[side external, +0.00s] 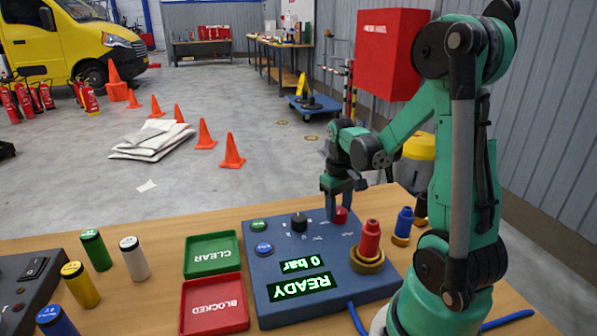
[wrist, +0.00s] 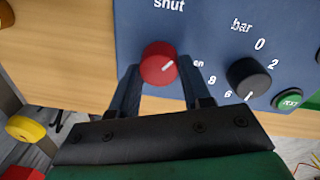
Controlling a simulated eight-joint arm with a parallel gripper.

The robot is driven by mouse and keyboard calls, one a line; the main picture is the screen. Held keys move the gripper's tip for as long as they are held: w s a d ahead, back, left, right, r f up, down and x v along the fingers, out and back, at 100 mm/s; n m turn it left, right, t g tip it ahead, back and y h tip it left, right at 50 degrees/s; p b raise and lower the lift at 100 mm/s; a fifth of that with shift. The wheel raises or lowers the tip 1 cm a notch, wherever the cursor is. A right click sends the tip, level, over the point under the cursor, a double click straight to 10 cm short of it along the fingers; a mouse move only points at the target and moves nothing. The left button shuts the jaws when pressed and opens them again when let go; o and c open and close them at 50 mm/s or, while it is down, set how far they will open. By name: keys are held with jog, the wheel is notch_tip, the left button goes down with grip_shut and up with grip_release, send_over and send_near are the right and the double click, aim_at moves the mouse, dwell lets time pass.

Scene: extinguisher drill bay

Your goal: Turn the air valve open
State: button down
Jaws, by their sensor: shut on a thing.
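The air valve is a red round knob (wrist: 158,64) on the blue panel (side external: 290,235). It also shows in the side view (side external: 341,215) near the panel's far right corner. A white mark on the knob points right and slightly up in the wrist view. "Shut" is printed above the knob, and a partly hidden label ending in "en" is to its right. My gripper (wrist: 160,84) has one finger on each side of the knob and is shut on it. In the side view my gripper (side external: 342,203) reaches down to the knob. The panel display (side external: 300,278) reads "0 bar" and "READY".
A black dial (wrist: 249,78) and a green button (wrist: 289,100) are near the knob. A red fitting (side external: 369,240) stands on the panel's right. Green (side external: 212,269) and red (side external: 241,318) trays lie left of the panel, with several coloured cylinders beyond them.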

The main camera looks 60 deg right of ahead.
aim_at(338, 209)
jog(key=m, duration=0.5)
jog(key=shift+m, duration=0.3)
jog(key=m, duration=0.4)
jog(key=shift+d+m, duration=0.1)
jog(key=shift+m, duration=0.3)
jog(key=shift+c, duration=2)
grip_release()
jog(key=shift+r, duration=2.85)
